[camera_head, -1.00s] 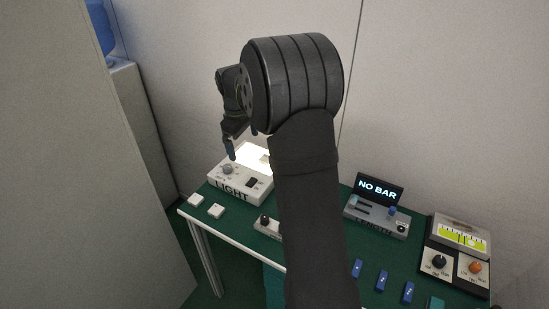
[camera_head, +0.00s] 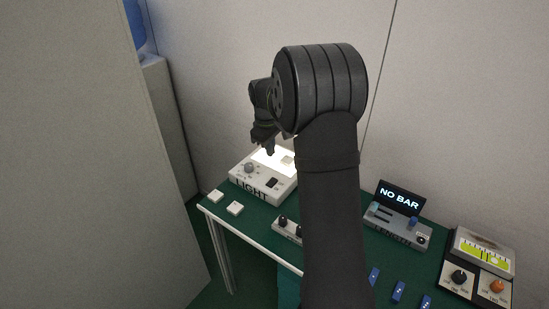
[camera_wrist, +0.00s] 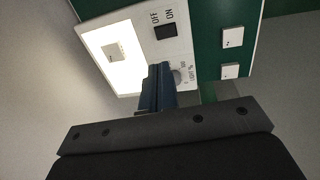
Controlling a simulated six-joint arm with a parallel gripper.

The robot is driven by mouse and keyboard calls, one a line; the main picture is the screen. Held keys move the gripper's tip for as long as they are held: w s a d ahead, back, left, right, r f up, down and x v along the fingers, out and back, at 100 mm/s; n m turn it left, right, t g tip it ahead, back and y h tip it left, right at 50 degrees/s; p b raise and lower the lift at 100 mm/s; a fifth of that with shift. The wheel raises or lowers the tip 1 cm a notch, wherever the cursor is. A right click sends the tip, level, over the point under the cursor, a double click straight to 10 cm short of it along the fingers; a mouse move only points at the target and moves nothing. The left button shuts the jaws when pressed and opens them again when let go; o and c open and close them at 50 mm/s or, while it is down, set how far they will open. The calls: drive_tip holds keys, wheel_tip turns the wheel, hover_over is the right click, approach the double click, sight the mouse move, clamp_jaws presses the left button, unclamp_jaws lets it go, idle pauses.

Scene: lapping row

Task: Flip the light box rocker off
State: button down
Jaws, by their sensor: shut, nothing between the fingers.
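The light box (camera_head: 248,184) is a white box marked LIGHT at the left end of the green table, with its bright panel glowing. Its black rocker (camera_head: 272,183) sits on the front part, right of a round grey knob (camera_head: 249,168). In the wrist view the rocker (camera_wrist: 166,31) shows beside the words OFF and ON. My gripper (camera_head: 269,150) is above the box in the head view, apart from the rocker. In the wrist view its blue fingers (camera_wrist: 158,75) are together and empty, over the edge between panel and knob, partly covering the box.
A small pale square (camera_wrist: 113,52) lies on the lit panel. A small control unit (camera_head: 286,228), the NO BAR device (camera_head: 398,226), a meter unit (camera_head: 480,262) and blue pieces stand to the right. A grey partition (camera_head: 70,160) is at left.

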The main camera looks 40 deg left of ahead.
sight(274, 180)
drive_tip(key=f, duration=0.4)
drive_tip(key=w+f, duration=0.1)
drive_tip(key=f, duration=0.7)
drive_tip(key=shift+w+f, duration=0.3)
drive_tip(key=shift+f, duration=0.1)
drive_tip(key=shift+w+f, duration=0.1)
drive_tip(key=shift+f, duration=0.15)
drive_tip(key=shift+s, duration=0.2)
drive_tip(key=shift+s+r, duration=0.15)
drive_tip(key=shift+s, duration=0.5)
drive_tip(key=shift+r, duration=0.1)
wheel_tip(274, 180, up, 14)
drive_tip(key=s, duration=0.1)
drive_tip(key=shift+s, duration=0.35)
